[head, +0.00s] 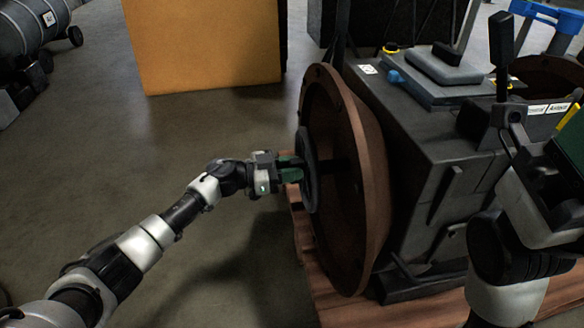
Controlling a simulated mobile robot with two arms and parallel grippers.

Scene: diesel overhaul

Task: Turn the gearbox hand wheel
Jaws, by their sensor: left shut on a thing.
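The gearbox hand wheel (308,172) is a dark disc seen nearly edge-on, in front of the large brown round flange (362,190) on the gearbox's left side. A green handle (291,170) sticks out from the wheel towards the left. My left gripper (283,170) reaches in from the left and is shut on this green handle; its fingers partly hide it. The dark grey gearbox (437,135) stands to the right of the flange. My right arm shows at the right edge, in front of the gearbox; its gripper cannot be made out.
The gearbox rests on a reddish-brown wooden pallet (345,312). An orange-yellow box (203,45) stands behind on the floor. A dark cylindrical machine (32,28) is at the far left. The grey floor (120,150) left of the pallet is clear.

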